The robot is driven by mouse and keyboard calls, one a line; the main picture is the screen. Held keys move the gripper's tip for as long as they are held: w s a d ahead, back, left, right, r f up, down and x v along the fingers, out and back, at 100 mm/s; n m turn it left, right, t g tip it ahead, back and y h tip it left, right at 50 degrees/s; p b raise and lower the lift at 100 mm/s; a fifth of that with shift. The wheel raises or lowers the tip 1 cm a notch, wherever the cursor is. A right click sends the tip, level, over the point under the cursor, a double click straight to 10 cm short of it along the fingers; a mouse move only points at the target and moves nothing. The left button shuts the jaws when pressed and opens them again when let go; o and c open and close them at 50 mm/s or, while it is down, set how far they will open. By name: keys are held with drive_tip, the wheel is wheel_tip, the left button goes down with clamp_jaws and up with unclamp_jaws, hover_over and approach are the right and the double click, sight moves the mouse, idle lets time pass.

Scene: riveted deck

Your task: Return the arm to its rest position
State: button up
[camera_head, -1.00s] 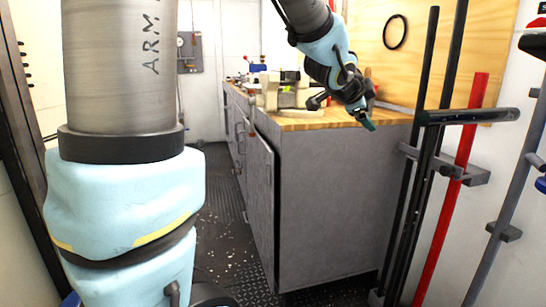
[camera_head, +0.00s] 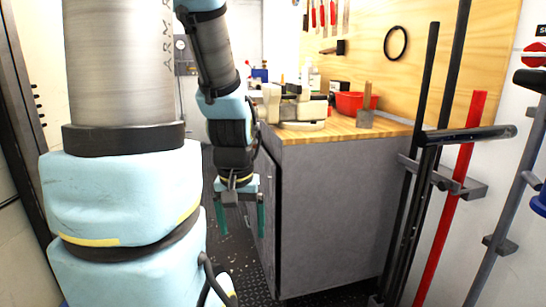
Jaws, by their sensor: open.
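My arm is in view on the left, with its large grey and light-blue links close to the camera. Its far part hangs down left of the workbench (camera_head: 335,215). My gripper (camera_head: 241,222) points down, its two green fingers apart with nothing between them. It is in front of the bench's left side, below the level of the worktop, above the dark floor. I cannot tell how far it is from the bench.
On the wooden worktop are a vise-like tool (camera_head: 295,105), a red bin (camera_head: 355,102) and a wood-handled scraper or brush (camera_head: 366,110). Black posts (camera_head: 412,190) and a red bar (camera_head: 452,200) stand at right. Textured floor (camera_head: 235,265) shows between my arm and the bench.

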wheel_tip(320, 180, up, 20)
drive_tip(key=p, duration=1.8)
